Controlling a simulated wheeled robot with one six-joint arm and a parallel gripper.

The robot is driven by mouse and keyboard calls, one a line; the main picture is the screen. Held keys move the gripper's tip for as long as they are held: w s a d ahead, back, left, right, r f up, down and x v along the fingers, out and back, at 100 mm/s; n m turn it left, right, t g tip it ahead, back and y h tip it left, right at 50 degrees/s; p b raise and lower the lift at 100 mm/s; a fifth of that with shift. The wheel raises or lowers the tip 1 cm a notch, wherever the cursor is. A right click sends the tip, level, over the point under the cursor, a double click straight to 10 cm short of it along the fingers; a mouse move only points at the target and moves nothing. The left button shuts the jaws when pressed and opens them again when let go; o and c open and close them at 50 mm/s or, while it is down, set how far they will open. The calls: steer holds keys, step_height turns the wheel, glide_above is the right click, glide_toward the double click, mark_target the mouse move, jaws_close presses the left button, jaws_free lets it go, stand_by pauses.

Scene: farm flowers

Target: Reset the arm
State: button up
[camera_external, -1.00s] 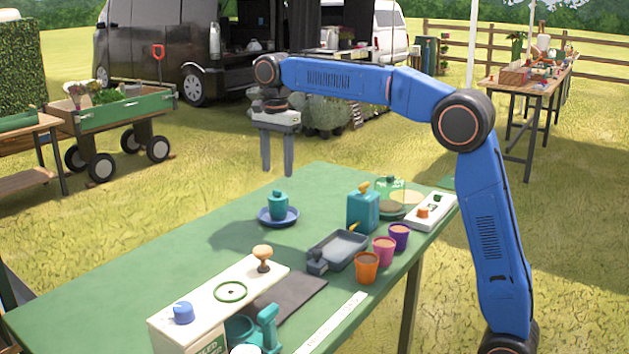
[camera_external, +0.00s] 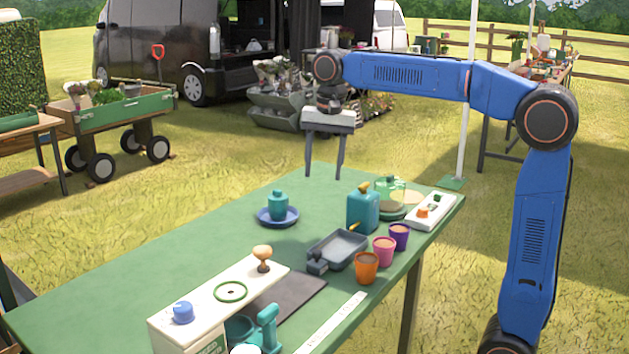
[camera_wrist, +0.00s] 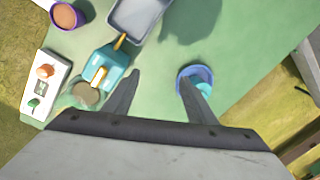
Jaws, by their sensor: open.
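My gripper (camera_external: 323,173) hangs pointing down above the far part of the green table (camera_external: 150,262), with its two fingers apart and nothing between them. In the wrist view my gripper (camera_wrist: 160,92) also shows parted, empty fingers over the green tabletop. My blue arm reaches in from the right and is raised clear of the table. A teal jar on a blue saucer (camera_external: 264,217) stands below and left of the gripper. A teal canister (camera_external: 362,210) stands below and right of it.
Orange (camera_external: 366,267), pink (camera_external: 383,250) and purple (camera_external: 398,236) cups stand near the right edge, beside a grey tray (camera_external: 342,248). A white panel with knobs (camera_external: 431,211) lies at the far right corner. A cream box (camera_external: 222,296) stands in front. The table's left part is clear.

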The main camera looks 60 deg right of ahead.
steer(key=s+d+f+n+t, duration=0.1)
steer(key=s+f+n, duration=0.45)
steer(key=s, duration=0.85)
steer(key=s+d+f+n, duration=0.1)
steer(key=s+f+n, duration=0.45)
steer(key=s, duration=0.75)
steer(key=s+d+f+t, duration=0.1)
steer(key=s+f, duration=0.1)
steer(key=f, duration=0.3)
steer(key=s+f+n+t, duration=0.1)
steer(key=s+f+t, duration=0.1)
steer(key=f, duration=0.2)
steer(key=shift+s+d+f, duration=0.25)
steer(key=shift+d+f, duration=0.1)
steer(key=shift+f, duration=0.05)
